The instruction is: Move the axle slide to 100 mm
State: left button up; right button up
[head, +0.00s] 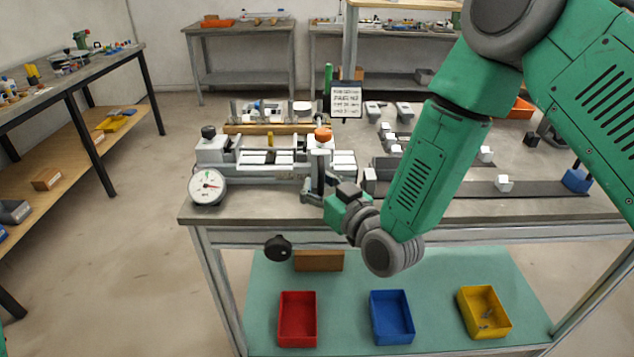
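The frame jig (255,163) stands on the near workbench, with a pale rail and blocks. A round white dial gauge (207,186) with a red needle sits at its left front. An upright slide post with an orange knob (323,134) stands at the right part of the jig; I cannot tell for sure that it is the axle slide. My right gripper (316,190) reaches in from the right, at the front of this post. Its fingers are small and dark, and I cannot tell whether they touch or hold the post. The scale reading is not legible. My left gripper is out of view.
A black knob (278,248) sticks out below the bench's front edge. A written sign (346,101) stands behind the jig. Pale blocks on dark rails (525,187) lie to the right. Red, blue and yellow bins (484,312) sit on the lower shelf.

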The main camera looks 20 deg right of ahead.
jog(key=shift+s+d, duration=0.1)
jog(key=shift+d, duration=0.25)
jog(key=c, duration=0.5)
jog(key=shift+s+d+f, duration=0.15)
jog(key=shift+s+d, duration=0.05)
jog(key=shift+d, duration=0.85)
grip_shut()
jog(key=a, duration=0.3)
jog(key=w+a, duration=0.1)
jog(key=a, duration=0.2)
jog(key=shift+w+f, duration=0.15)
jog(key=shift+w, duration=0.05)
jog(key=shift+c, duration=0.4)
grip_release()
jog(key=shift+d, duration=0.2)
jog(key=o, duration=0.6)
jog(key=shift+s, duration=0.1)
jog(key=shift+a, duration=0.1)
jog(key=v, duration=1.2)
